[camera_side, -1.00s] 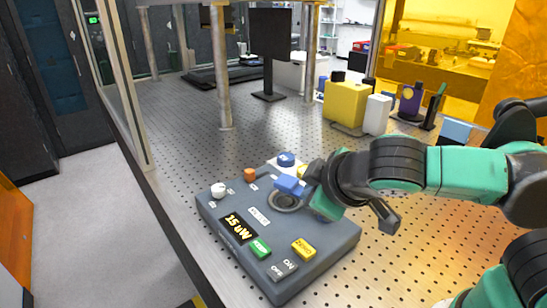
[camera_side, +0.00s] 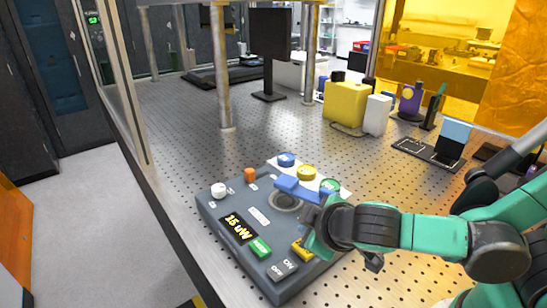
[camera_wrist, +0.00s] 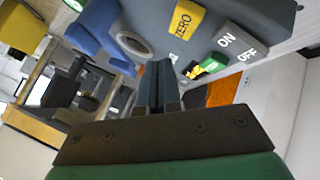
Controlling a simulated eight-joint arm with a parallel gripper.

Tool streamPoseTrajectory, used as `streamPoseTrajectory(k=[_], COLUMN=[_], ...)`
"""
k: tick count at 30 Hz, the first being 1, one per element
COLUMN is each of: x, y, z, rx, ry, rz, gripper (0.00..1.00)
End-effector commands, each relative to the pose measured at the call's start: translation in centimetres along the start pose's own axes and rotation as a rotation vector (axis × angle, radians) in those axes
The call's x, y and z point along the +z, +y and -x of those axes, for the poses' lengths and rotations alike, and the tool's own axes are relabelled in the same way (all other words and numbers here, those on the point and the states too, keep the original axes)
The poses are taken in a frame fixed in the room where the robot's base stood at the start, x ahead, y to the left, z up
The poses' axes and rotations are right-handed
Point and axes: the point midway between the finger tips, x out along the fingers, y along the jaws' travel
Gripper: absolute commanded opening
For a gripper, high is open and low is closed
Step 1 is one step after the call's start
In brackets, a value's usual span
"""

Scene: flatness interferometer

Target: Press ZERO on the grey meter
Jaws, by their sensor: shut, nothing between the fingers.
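The grey meter (camera_side: 222,208) lies on the perforated table, its display reading "15 uW". Its yellow ZERO button (camera_side: 299,253) is partly covered by my gripper in the side view. The button's label is readable in the wrist view (camera_wrist: 182,22). My gripper (camera_wrist: 158,66) is shut and empty, its fingertips just below the button in that picture. Contact with the button cannot be made out. In the side view my wrist hangs over the meter's right edge and the fingertips are hard to see.
On the meter are an ON/OFF switch (camera_side: 282,270), a green button (camera_side: 259,248), a white knob (camera_side: 218,190), an orange knob (camera_side: 249,175) and a blue part (camera_side: 298,188) by a round socket. Blue (camera_side: 286,159), yellow (camera_side: 307,173) and green discs lie behind.

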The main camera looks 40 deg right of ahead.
Motion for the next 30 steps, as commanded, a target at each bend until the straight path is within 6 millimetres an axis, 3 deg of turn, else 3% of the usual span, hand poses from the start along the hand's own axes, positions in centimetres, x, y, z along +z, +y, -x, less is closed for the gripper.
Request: streamPoseTrajectory(k=[9,30], x=[0.9,1.1], y=[-0.8,-0.9], z=[-1.1,-1.3], rx=[0.000,0.000], ry=[0.000,0.000], rz=[0.000,0.000], gripper=[0.00,0.00])
